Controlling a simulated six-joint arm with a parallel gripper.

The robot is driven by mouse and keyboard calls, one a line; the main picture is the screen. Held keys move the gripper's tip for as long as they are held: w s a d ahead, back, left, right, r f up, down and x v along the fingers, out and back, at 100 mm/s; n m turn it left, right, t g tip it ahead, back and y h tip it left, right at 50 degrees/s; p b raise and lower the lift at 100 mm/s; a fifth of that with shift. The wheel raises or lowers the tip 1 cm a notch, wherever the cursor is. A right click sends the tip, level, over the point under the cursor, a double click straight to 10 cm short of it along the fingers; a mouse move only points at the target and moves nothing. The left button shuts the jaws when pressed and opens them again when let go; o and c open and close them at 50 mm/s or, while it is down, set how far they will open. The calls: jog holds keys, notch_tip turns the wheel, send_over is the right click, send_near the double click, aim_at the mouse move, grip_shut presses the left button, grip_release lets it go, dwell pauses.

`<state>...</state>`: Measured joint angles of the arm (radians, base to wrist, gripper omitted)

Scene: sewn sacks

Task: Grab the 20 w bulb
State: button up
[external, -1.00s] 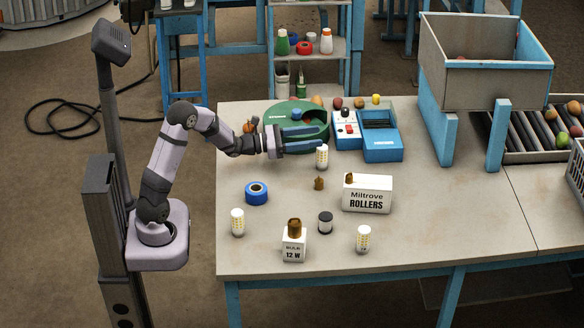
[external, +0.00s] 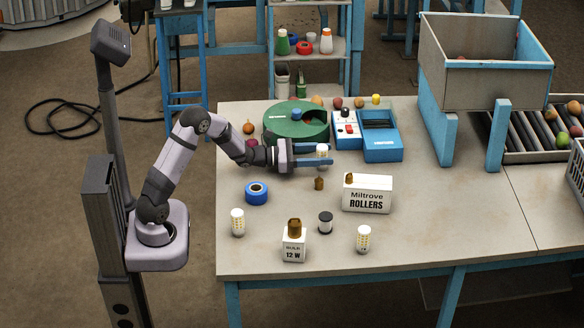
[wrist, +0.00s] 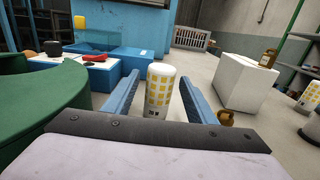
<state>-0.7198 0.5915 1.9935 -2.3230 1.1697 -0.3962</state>
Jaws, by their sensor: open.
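Three white bulbs with yellow patches stand upright on the table. One bulb (wrist: 160,90) stands between the two blue fingers of my gripper (wrist: 158,95) in the wrist view, with a gap to each finger. In the external view the same bulb (external: 322,151) is partly hidden by my open gripper (external: 315,155). A second bulb (external: 237,222) stands at the front left, and a third bulb (external: 363,238) at the front right. A white box (external: 293,250) at the front is marked "BULB 12 W".
A green round container (external: 280,130) and a blue-and-white device (external: 375,137) stand behind my gripper. A "Miltrove ROLLERS" box (external: 367,199), a small brown item (external: 319,184), blue tape (external: 256,193) and a dark spool (external: 325,222) are in front. The table's right part is mostly clear.

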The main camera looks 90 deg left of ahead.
jog(key=shift+w+p, duration=0.45)
jog(key=shift+w, duration=1.4)
jog(key=c, duration=1.1)
jog(key=shift+c, duration=0.2)
jog(key=shift+r, duration=0.1)
notch_tip(320, 180, up, 10)
jog(key=shift+b, duration=0.45)
